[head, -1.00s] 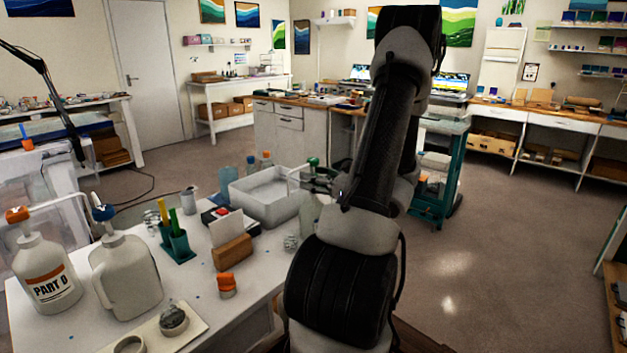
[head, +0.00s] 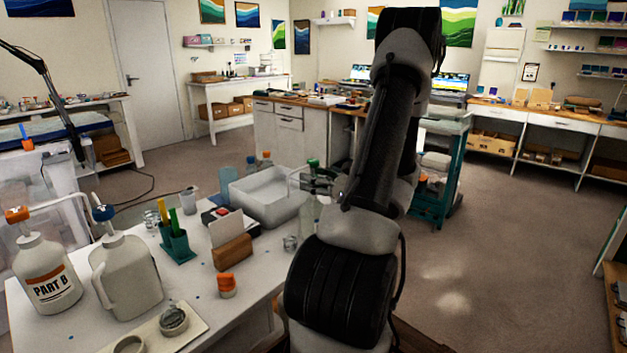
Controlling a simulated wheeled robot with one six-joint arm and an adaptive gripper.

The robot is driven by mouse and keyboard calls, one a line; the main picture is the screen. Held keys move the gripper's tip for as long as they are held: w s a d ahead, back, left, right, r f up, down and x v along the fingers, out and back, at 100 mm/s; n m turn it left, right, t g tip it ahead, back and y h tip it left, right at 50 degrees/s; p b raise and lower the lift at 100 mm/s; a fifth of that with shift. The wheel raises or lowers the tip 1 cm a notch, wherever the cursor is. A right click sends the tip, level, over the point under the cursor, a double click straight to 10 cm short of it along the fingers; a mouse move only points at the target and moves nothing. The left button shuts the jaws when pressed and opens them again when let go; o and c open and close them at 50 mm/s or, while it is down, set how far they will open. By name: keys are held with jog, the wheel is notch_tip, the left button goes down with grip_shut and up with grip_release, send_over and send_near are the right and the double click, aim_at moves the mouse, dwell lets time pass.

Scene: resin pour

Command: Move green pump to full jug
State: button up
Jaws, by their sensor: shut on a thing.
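My gripper (head: 318,182) is at the right end of the white table, partly hidden by my arm. It is shut on the green pump (head: 312,163), whose green top shows above the fingers and whose pale spout points left. A pale translucent bottle (head: 308,214) stands right below the gripper; I cannot tell whether the pump's stem is still inside it. At the left of the table stand a white jug labelled PART B (head: 45,277) with an orange pump (head: 17,215), and a plain whitish jug (head: 127,275) with a blue pump (head: 104,214). The jugs' fill levels are hard to tell.
A white tub (head: 268,198) stands just left of the gripper. Between it and the jugs are a teal holder with sticks (head: 178,245), a wooden block with a card (head: 232,252) and an orange-capped jar (head: 227,286). A tray with rings (head: 150,335) lies in front.

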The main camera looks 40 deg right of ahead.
jog(key=shift+f, duration=0.1)
jog(key=shift+f, duration=0.75)
jog(key=shift+f, duration=0.2)
jog(key=shift+f, duration=0.25)
dwell(0.4)
jog(key=o, duration=1.2)
jog(key=shift+c, duration=0.2)
